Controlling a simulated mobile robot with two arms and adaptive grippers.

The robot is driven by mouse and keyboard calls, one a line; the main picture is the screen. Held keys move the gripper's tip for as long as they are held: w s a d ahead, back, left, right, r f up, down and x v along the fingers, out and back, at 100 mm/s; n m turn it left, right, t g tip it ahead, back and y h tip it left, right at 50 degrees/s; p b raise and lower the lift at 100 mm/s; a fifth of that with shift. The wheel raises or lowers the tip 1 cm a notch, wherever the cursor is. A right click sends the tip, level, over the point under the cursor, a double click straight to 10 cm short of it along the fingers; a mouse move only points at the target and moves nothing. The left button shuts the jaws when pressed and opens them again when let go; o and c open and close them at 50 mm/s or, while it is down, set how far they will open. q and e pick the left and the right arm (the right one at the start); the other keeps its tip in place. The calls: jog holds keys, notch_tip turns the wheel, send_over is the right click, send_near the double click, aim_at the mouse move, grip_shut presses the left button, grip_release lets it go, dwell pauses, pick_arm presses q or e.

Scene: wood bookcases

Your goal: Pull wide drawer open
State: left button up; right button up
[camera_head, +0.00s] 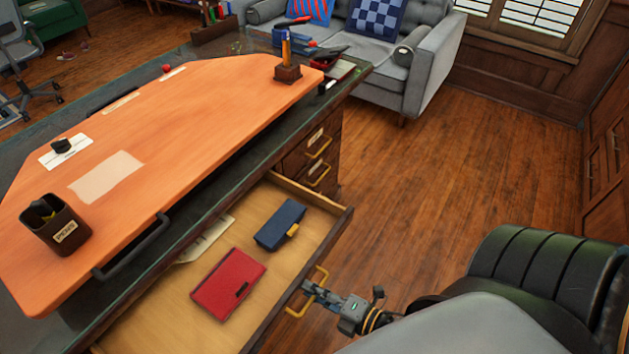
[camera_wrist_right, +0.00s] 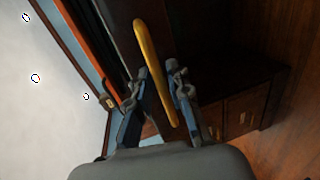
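The wide drawer (camera_head: 185,300) of the desk stands pulled well out, its pale wooden inside in view. Its yellow handle (camera_head: 321,273) is on the drawer's front and also shows in the wrist view (camera_wrist_right: 147,55). My right gripper (camera_head: 309,288) is at this handle. In the wrist view my right gripper (camera_wrist_right: 160,88) has one finger on each side of the handle, with some gap showing between the fingers and the bar. Contact with the bar cannot be told. My left gripper is not in view.
A red book (camera_head: 228,283) and a blue case (camera_head: 280,224) lie in the drawer. The desk's orange top (camera_head: 140,140) carries a pen cup (camera_head: 55,226). A black chair (camera_head: 545,270) stands close at right. Open wooden floor (camera_head: 450,180) lies beyond, before a grey sofa (camera_head: 435,65).

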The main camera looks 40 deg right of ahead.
jog(key=shift+s, duration=0.1)
jog(key=v, duration=1.2)
jog(key=shift+f, duration=0.1)
